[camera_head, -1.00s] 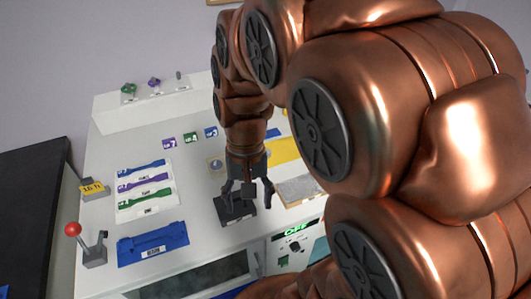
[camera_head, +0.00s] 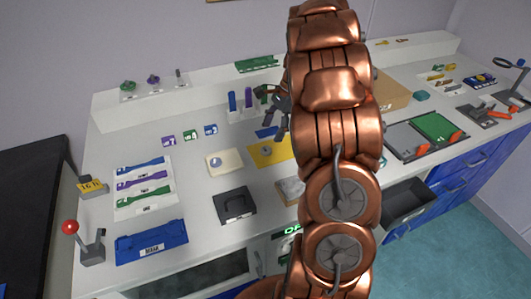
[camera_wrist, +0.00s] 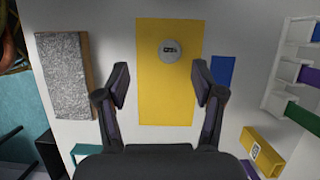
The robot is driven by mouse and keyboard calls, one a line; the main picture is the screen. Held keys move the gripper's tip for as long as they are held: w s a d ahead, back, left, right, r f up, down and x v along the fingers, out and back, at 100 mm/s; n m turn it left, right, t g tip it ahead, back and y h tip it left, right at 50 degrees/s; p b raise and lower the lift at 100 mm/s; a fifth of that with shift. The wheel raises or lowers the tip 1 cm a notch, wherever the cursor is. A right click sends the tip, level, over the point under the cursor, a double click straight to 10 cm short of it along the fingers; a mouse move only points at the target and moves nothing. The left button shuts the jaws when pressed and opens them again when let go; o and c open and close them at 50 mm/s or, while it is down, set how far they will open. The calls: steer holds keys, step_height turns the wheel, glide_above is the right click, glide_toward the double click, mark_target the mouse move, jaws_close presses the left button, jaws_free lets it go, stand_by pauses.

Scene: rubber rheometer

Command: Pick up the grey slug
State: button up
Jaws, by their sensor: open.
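A small round grey slug (camera_head: 266,150) lies on the yellow mat (camera_head: 283,158) in the head view. In the wrist view the grey slug (camera_wrist: 169,51), with a dark printed label on top, lies near the far end of the yellow mat (camera_wrist: 165,95). My gripper (camera_head: 277,116) is open and empty above the bench, near the mat's back edge in the head view. In the wrist view my gripper (camera_wrist: 159,88) has its two fingers spread on either side of the mat, with the slug beyond the fingertips. Another round grey piece sits on a cream pad (camera_head: 229,168).
A blue square (camera_wrist: 222,70) lies beside the mat. A speckled grey slab (camera_wrist: 65,75) lies on the other side. A rack with upright blue and purple pieces (camera_head: 248,98) stands behind. A dark flat device (camera_head: 234,205) is at the front. Bare bench surrounds the pad.

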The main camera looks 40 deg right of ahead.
mark_target(265, 149)
steer(key=shift+m, duration=0.4)
steer(key=shift+w+a+f+p, duration=0.25)
steer(key=shift+f+p, duration=0.2)
steer(key=shift+f, duration=0.9)
steer(key=shift+w+a+f+p, duration=0.15)
steer(key=shift+w+f+p, duration=0.25)
steer(key=shift+f, duration=0.95)
steer(key=shift+w+a+f+p, duration=0.25)
steer(key=shift+f+p, duration=0.2)
steer(key=shift+f, duration=0.9)
steer(key=c, duration=1)
steer(key=shift+r, duration=0.15)
